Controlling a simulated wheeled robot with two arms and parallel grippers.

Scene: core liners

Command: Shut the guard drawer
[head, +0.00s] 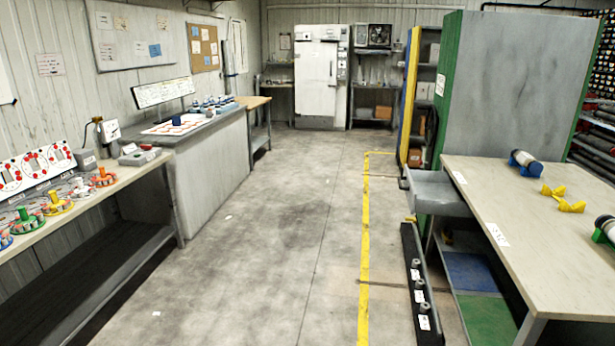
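A grey drawer (437,193) sticks out from the left side of the workbench (535,215) on the right, near its far end. It looks pulled open over the aisle; it is the only drawer I can make out, and no label on it names it as the guard drawer. Its inside is hard to see from here. Neither of my grippers is in view.
A black rail with fittings (421,285) stands on the floor left of the workbench, in front of the drawer. A tall grey-green cabinet (510,85) rises behind the bench. Another bench (95,195) lines the left wall.

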